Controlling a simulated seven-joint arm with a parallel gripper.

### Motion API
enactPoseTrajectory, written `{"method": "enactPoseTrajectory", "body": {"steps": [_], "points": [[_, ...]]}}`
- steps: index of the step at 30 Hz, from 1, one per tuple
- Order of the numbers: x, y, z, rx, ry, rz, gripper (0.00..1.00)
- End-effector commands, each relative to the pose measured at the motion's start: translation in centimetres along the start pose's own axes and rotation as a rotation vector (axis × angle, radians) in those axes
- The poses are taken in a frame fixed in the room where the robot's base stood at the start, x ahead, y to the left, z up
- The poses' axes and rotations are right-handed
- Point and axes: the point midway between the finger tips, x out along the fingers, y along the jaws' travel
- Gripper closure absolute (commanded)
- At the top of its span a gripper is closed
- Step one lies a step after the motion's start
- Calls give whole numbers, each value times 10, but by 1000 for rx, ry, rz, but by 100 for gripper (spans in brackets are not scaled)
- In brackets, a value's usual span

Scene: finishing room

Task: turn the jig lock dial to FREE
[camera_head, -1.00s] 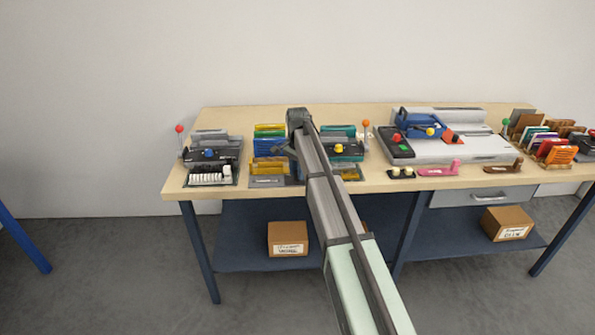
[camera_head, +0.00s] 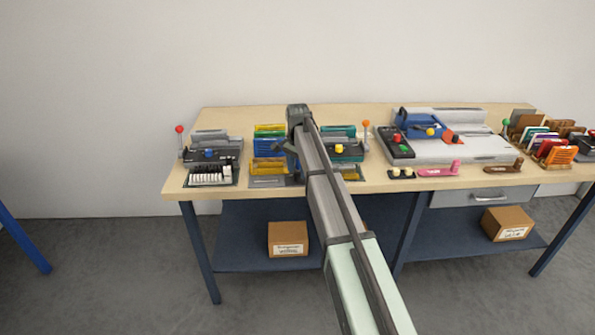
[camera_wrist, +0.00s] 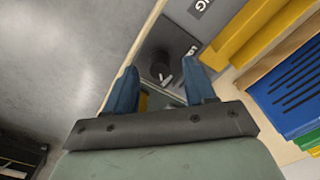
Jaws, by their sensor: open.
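A dark round dial (camera_wrist: 160,68) shows in the wrist view, on a dark grey plate near the pale bench edge. A small light mark shows on it, but I cannot read its setting. A partly cut-off label beside it begins with "LO". My gripper (camera_wrist: 160,65) is open, with its two blue fingers apart and the dial appearing between their tips. I cannot tell whether they touch it. In the head view my arm hides the dial and most of the gripper, over the front of the bench.
Yellow trays (camera_wrist: 235,35) and a blue holder (camera_wrist: 290,88) stand right of the dial in the wrist view. On the bench (camera_head: 375,185) are a black machine with a red-balled lever (camera_head: 180,129), an orange-balled lever (camera_head: 366,123) and a large grey machine (camera_head: 455,150).

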Motion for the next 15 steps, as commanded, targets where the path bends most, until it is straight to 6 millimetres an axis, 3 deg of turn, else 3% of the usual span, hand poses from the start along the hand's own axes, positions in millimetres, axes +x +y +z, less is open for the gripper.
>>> {"method": "enactPoseTrajectory", "body": {"steps": [15], "points": [[-95, -1, -1, 0, 1, -1, 46]]}}
